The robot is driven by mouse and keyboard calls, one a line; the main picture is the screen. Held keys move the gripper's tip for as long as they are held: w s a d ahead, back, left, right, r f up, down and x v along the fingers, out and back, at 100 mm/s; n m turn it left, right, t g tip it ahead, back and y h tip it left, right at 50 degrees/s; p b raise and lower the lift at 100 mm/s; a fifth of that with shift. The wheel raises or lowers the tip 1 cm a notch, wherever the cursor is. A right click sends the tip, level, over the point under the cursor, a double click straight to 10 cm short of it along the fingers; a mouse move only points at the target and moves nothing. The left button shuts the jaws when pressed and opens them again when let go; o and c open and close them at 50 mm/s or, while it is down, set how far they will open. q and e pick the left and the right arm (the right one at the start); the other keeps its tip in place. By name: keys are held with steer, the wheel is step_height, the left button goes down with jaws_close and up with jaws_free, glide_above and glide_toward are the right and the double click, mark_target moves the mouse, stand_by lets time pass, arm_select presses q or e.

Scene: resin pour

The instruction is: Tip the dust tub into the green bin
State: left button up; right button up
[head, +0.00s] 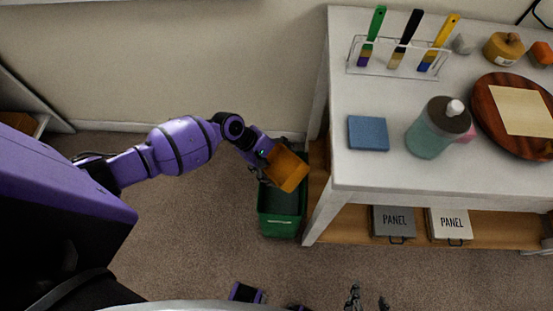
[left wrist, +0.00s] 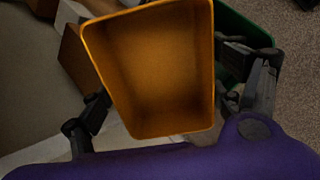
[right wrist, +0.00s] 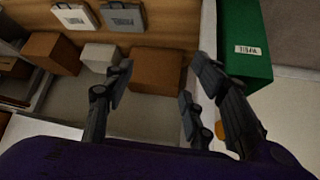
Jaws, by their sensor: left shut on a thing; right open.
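The dust tub (head: 286,170) is orange and boxy. My left gripper (head: 264,160) is shut on it and holds it tilted above the green bin (head: 280,226). The left wrist view looks into the open tub (left wrist: 160,70); its inside is bare-looking orange-brown, and I cannot make out any dust. The bin also shows behind the tub there (left wrist: 240,30) and, with a white label, in the right wrist view (right wrist: 243,75). The tub hides part of the bin's opening. My right gripper (head: 368,299) is open and empty at the bottom edge of the head view.
A white table (head: 380,180) stands right of the bin, its leg close beside it. It bears a blue block (head: 368,133), a teal bottle (head: 430,140), a brush rack (head: 398,62) and a round wooden board (head: 490,92). Two panel boxes (head: 394,222) sit on the lower shelf. Carpet is clear left of the bin.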

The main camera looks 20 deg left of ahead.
arm_select(q)
steer(key=r+y+p, duration=0.1)
steer(key=p, duration=0.1)
steer(key=w+d+y+p, duration=0.1)
steer(key=y+p, duration=0.1)
steer(key=p, duration=0.1)
steer(key=shift+w+d+r+g+y, duration=0.1)
steer(key=shift+w+r+g+y, duration=0.05)
steer(key=shift+r+g+y, duration=0.2)
steer(key=shift+d+f+g+y+p, duration=0.15)
steer(key=shift+g+y+p, duration=0.1)
steer(key=shift+y, duration=0.2)
steer(key=shift+f+g+y+p, duration=0.1)
steer(key=shift+y+p, duration=0.15)
steer(key=shift+y, duration=0.15)
steer(key=shift+s+f+y, duration=0.25)
steer(key=shift+y, duration=0.15)
steer(key=shift+s+f, duration=0.1)
steer(key=shift+s, duration=0.05)
arm_select(e)
step_height(320, 180, up, 6)
steer(key=w, duration=0.2)
steer(key=shift+a+r+t, duration=0.25)
steer(key=shift+a+t, duration=0.05)
steer(key=shift+a, duration=0.15)
steer(key=shift+w+a+r, duration=0.1)
steer(key=shift+w+r, duration=0.1)
steer(key=shift+r, duration=0.05)
